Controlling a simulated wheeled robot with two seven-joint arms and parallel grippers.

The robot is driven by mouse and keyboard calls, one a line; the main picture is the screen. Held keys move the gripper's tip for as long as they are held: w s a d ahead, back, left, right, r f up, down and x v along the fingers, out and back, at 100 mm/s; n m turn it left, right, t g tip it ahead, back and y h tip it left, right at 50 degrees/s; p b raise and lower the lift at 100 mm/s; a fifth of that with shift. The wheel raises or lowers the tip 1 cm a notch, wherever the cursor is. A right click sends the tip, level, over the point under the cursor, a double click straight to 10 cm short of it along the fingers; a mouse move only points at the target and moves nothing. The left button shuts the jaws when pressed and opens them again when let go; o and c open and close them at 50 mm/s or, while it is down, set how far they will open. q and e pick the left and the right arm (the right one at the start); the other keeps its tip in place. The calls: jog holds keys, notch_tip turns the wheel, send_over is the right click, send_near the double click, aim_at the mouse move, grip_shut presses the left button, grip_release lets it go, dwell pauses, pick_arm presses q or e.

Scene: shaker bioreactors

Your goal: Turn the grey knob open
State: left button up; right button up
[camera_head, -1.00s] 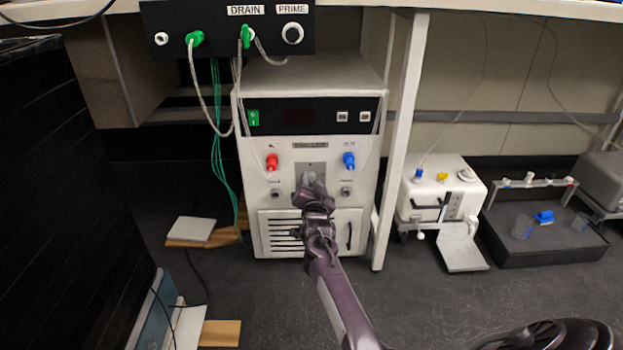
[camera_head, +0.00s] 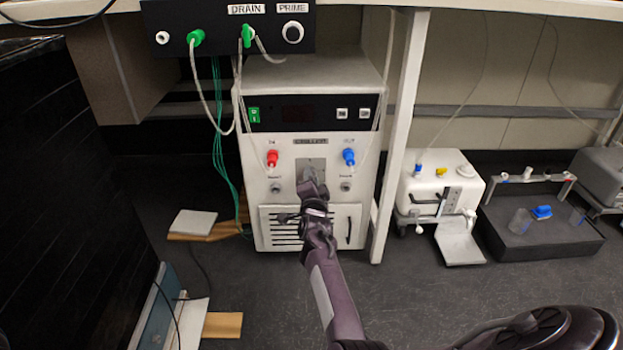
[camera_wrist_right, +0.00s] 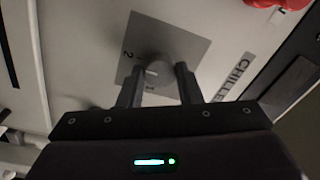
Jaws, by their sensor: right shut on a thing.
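The grey knob (camera_wrist_right: 156,72) sits on a square grey plate (camera_wrist_right: 190,46) on the front of the white chiller (camera_head: 335,66). The plate carries the marks "1" and "2", and a pale pointer mark shows on the knob near the "1". My right gripper (camera_wrist_right: 159,70) is shut on the knob, one finger on each side. In the head view my right gripper (camera_head: 312,184) covers the knob, and only the upper part of the plate shows. My left gripper is not in view.
A red fitting (camera_head: 272,158) and a blue fitting (camera_head: 349,157) flank the plate. A black panel (camera_head: 220,30) with hanging tubes is above. A table leg (camera_head: 398,140) stands right of the chiller, with a white container (camera_head: 440,190) beyond. The floor in front is largely clear.

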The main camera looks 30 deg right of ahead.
dwell(0.3)
jog(key=o, duration=1)
jog(key=shift+c, duration=0.2)
